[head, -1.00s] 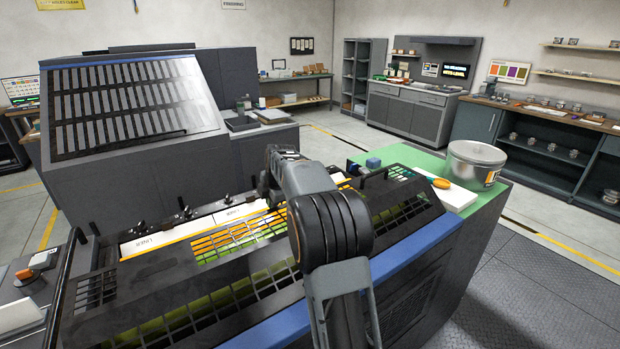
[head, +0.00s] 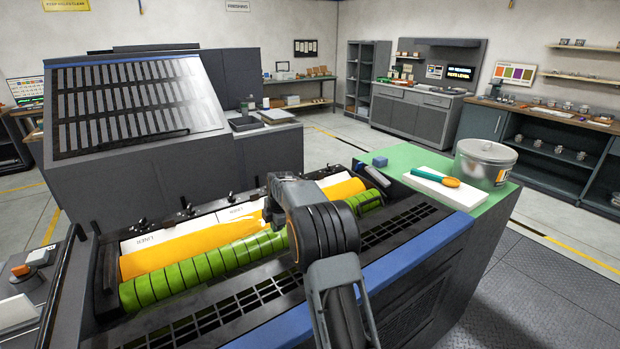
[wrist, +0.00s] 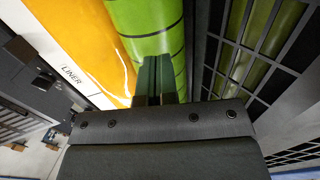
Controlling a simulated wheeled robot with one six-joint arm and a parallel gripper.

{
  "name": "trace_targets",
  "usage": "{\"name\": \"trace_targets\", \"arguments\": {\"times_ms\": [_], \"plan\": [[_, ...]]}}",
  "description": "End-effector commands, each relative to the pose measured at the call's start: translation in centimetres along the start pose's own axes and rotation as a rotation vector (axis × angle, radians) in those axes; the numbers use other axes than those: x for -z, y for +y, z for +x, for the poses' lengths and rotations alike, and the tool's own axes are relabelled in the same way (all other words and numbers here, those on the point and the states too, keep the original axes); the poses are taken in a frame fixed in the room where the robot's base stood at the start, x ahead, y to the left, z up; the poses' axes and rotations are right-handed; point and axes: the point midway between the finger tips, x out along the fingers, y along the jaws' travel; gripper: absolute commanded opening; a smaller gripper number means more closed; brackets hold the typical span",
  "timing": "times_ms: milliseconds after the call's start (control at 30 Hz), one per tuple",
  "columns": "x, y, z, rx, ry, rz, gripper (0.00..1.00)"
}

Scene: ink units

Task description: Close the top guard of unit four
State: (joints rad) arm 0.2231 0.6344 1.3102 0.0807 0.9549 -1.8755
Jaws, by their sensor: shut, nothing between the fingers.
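In the head view, the black slotted top guard (head: 268,297) lies along the near side of the unit, by the blue front edge, and leaves the rollers uncovered. Its right part (head: 405,222) shows behind my arm. Its grid (wrist: 255,60) stands at the right in the wrist view, with green showing through. A green roller (head: 200,271) with dark bands and a yellow-orange roller (head: 190,245) lie open to view. In the wrist view my gripper (wrist: 158,62) is shut and empty over the green roller (wrist: 150,20), left of the grid.
A tall slatted unit (head: 130,105) stands behind. Floor (head: 510,290) at the right is clear.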

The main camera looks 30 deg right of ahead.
Motion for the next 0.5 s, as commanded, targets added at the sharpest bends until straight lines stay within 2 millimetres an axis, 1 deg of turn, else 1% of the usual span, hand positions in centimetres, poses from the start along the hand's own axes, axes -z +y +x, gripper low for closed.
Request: {"name": "trace_targets", "arguments": {"times_ms": [367, 500], "plan": [[0.03, 0.02, -0.03, 0.000, 0.000, -0.001, 0.00], [0.01, 0.07, -0.83, -0.003, -0.001, -0.001, 0.00]]}}
